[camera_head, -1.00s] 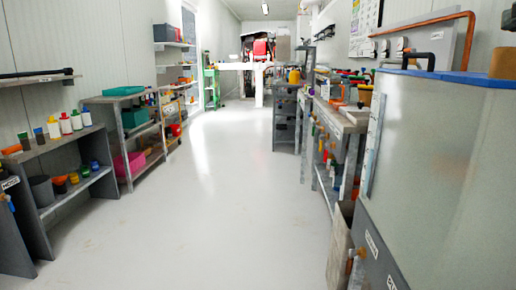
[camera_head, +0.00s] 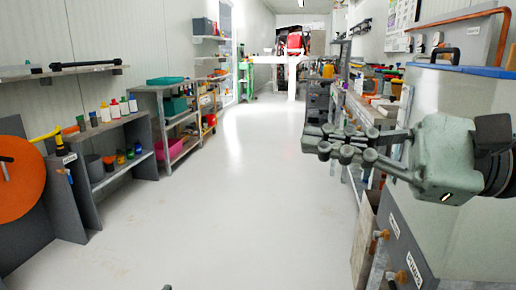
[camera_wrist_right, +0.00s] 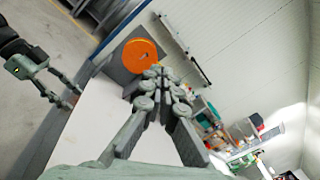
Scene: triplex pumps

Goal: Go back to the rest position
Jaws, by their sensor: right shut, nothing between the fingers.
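My right gripper (camera_head: 312,140) reaches in from the right in the head view, grey-green with jointed fingers pointing left. Its fingers are shut with nothing between them. It is in the air in front of the right-hand benches. In the right wrist view the closed fingertips (camera_wrist_right: 160,72) show in the middle. My left gripper (camera_wrist_right: 70,97) shows small at the left of the right wrist view, over the floor, with its two fingers apart and nothing seen between them. It is not clearly seen in the head view.
Benches with parts line the right. Shelves (camera_head: 128,122) with bottles and bins and an orange disc (camera_head: 18,180) are on the left. The aisle floor (camera_head: 235,200) is clear.

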